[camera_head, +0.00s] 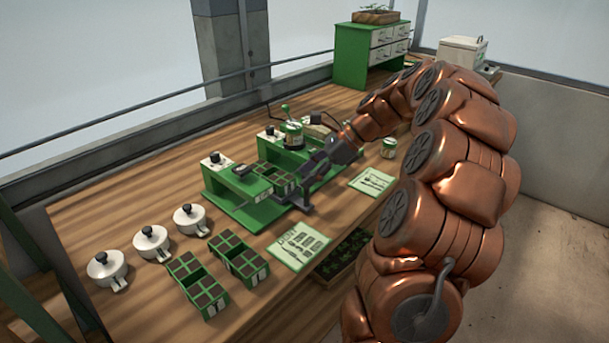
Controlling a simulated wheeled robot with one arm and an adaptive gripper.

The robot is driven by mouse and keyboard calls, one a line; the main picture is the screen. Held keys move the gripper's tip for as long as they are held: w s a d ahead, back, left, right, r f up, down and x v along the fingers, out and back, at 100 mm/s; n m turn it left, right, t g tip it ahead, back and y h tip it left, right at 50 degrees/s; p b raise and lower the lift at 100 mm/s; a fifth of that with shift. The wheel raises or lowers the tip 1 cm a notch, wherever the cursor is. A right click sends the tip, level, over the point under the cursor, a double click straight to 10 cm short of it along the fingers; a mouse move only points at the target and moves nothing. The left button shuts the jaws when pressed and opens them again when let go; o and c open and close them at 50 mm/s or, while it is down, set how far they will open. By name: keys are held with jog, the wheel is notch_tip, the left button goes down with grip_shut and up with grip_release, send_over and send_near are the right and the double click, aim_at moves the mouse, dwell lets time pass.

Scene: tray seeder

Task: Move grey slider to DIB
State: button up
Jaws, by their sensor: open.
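The green tray seeder (240,205) stands on the wooden table, with a green-framed seed tray (274,180) of dark cells on it. My gripper (312,180) is at the right end of this tray, low over the machine, with its fingers open. A small grey part (299,197), which may be the grey slider, shows just below my gripper at the machine's front. I cannot tell whether the fingers touch it. The DIB marking is too small to read. My gripper partly hides the right side of the machine.
Several lidded silver pots (151,244) and two seed trays (198,284) stand at the front left. Printed cards (299,244) lie along the front edge. A green drawer cabinet (352,56) stands at the back.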

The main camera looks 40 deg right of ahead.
jog(key=shift+w+a+f, duration=0.15)
jog(key=shift+a+f, duration=0.05)
jog(key=shift+f, duration=0.05)
grip_shut()
dwell(0.3)
